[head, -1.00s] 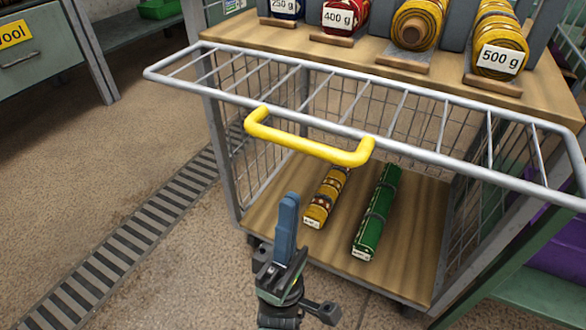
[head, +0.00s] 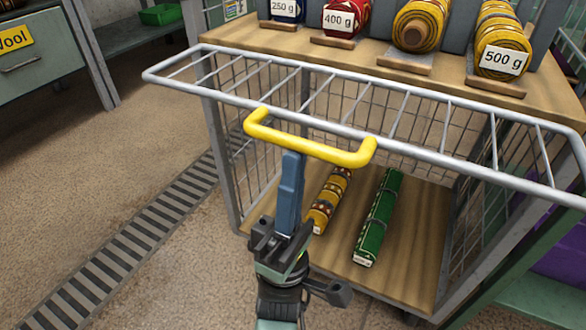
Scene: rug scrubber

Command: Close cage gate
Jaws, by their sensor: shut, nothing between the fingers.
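The cage gate (head: 440,117) is a grey barred frame that sticks out toward me from the trolley, roughly level, so the cage front stands open. Its yellow handle (head: 318,148) is on the gate's near edge. My gripper (head: 292,158) is shut and empty, pointing up. Its blue fingertips are just under the handle's left half, close to it; I cannot tell whether they touch. Inside the cage, a yellow patterned rug roll (head: 329,203) and a green rug roll (head: 377,222) lie on the wooden floor (head: 412,255).
The trolley's wooden top (head: 250,38) holds several rolls with weight labels. A drain grate (head: 130,243) crosses the floor at the left. A grey cabinet (head: 45,65) stands at the upper left. The floor left of the trolley is clear.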

